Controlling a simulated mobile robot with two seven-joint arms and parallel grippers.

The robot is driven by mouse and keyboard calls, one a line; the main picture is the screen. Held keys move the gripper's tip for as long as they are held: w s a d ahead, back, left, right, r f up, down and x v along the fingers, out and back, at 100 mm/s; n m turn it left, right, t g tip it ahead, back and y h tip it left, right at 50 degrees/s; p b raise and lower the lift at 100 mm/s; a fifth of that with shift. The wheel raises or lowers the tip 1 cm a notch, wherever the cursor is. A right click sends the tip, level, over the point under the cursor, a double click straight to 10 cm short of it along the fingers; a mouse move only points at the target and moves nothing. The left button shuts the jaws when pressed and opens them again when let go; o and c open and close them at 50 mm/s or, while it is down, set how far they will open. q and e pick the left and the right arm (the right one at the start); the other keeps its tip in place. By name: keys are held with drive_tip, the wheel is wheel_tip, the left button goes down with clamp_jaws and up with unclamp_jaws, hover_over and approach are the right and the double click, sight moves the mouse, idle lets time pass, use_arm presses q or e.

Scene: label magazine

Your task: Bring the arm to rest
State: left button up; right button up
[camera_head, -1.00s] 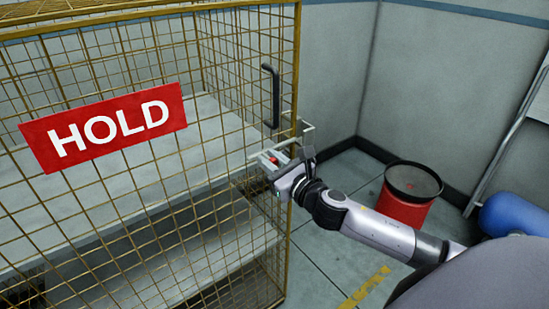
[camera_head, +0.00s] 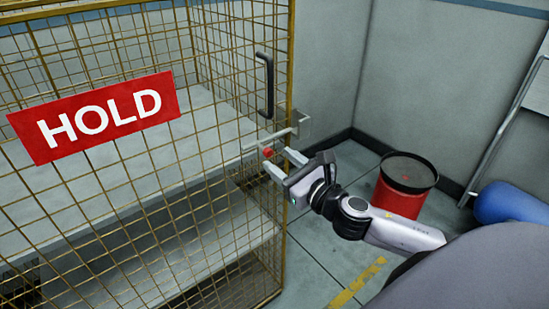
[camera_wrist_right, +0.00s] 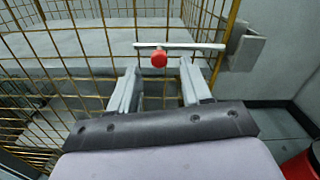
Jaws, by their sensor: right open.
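My right gripper (camera_head: 279,163) is open and empty in front of the right edge of the yellow wire cage (camera_head: 289,80). Just beyond its fingertips is a small red knob (camera_head: 267,152) on a pale bar latch (camera_head: 282,137). In the right wrist view the red knob (camera_wrist_right: 159,59) shows ahead of the gap between the two spread fingers (camera_wrist_right: 158,84), and the bar (camera_wrist_right: 190,46) runs across behind it. The fingers look apart from the knob. My left gripper is not in view.
A red HOLD sign (camera_head: 94,117) hangs on the cage mesh. A black handle (camera_head: 265,85) is above the latch.

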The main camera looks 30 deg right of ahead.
drive_tip(key=shift+s, duration=0.6)
drive_tip(key=s+a+f+n+g, duration=0.2)
drive_tip(key=s+f+n, duration=0.4)
drive_tip(key=n, duration=0.5)
drive_tip(key=s+a+f+n+g, duration=0.3)
drive_tip(key=s+a+f+n, duration=0.2)
drive_tip(key=f+n, duration=0.6)
drive_tip(key=s+a+f+n+g+y, duration=0.1)
drive_tip(key=s+a+f+n, duration=0.3)
drive_tip(key=n, duration=0.9)
drive_tip(key=s+f+g, duration=0.1)
drive_tip(key=s+f, duration=0.2)
drive_tip(key=f, duration=0.1)
drive_tip(key=shift+s+f+g, duration=0.15)
drive_tip(key=shift+s+g, duration=0.15)
